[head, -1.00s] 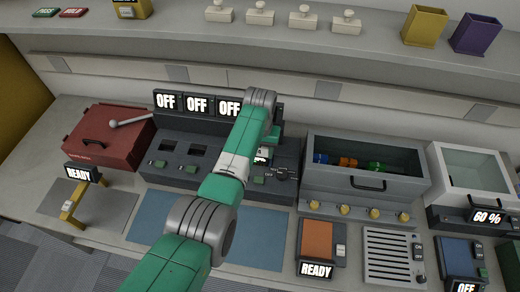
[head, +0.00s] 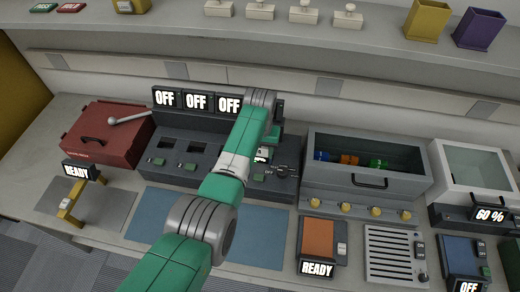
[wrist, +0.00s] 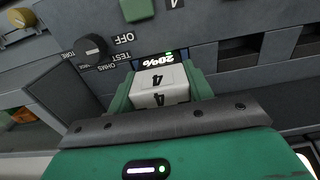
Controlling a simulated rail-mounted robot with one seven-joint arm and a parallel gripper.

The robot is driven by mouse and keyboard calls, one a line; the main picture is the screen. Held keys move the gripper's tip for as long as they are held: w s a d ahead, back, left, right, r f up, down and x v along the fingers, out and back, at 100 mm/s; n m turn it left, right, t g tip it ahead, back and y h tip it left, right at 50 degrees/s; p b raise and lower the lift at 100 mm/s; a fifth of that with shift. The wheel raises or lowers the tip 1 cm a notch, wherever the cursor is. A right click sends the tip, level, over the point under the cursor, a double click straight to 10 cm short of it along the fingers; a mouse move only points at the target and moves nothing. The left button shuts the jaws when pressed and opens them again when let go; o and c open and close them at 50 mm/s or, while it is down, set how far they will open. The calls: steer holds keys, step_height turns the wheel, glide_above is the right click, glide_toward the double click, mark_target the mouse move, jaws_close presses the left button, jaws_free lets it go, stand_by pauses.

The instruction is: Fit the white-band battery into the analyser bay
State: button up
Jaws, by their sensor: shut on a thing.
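A white battery end marked 4 (wrist: 155,85) sits between the green fingers of my gripper (wrist: 160,92) in the wrist view, close against the dark grey console face. In the head view my gripper (head: 264,142) is at the right end of the dark grey console (head: 215,178), mostly behind my arm. A small bit of white shows below it. An OFF/TEST/OHMS dial (wrist: 92,48) is beside the battery.
OFF displays (head: 196,101) line the console's back, with empty bays (head: 197,145) to the left. A grey bin (head: 362,185) with coloured cells stands close on the right. A red case (head: 105,135) is at the left. The blue mat (head: 160,212) in front is clear.

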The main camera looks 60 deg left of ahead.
steer(key=shift+f, duration=0.35)
steer(key=o, duration=1.1)
step_height(320, 180, up, 8)
steer(key=shift+f+p, duration=0.1)
steer(key=shift+p, duration=0.65)
